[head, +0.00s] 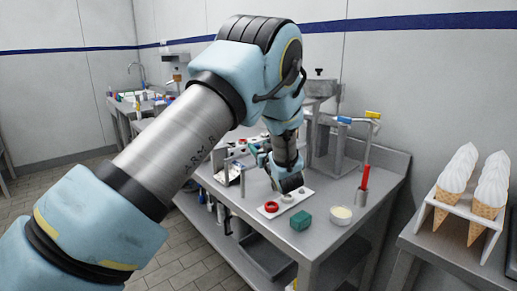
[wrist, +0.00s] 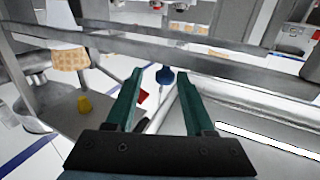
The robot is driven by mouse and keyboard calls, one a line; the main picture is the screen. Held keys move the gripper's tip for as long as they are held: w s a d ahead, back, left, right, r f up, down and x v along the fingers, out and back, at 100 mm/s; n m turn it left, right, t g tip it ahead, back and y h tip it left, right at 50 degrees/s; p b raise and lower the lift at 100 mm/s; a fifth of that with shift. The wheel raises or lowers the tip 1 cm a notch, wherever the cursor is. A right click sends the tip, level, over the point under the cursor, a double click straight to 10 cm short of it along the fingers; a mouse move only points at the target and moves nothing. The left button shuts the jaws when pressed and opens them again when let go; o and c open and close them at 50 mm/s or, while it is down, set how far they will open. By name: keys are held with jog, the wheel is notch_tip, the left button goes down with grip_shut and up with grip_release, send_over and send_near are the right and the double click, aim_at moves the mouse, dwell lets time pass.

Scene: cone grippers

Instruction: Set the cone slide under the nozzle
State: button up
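My gripper (wrist: 160,79) is open in the wrist view, its two green fingers apart. A round blue knob (wrist: 165,76) shows between the fingertips; I cannot tell whether the fingers touch it. Metal rails (wrist: 205,52) run across behind it. I cannot clearly make out which part is the cone slide. In the head view a grey metal machine (head: 320,88) stands at the back of the steel table; its nozzle is not clearly visible. My arm hides much of the work area there.
A white rack (head: 469,210) of filled cones stands at the right.

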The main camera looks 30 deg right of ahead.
jog(key=shift+a, duration=0.1)
jog(key=b+v, duration=0.3)
jog(key=v, duration=0.7)
jog(key=shift+s, duration=0.4)
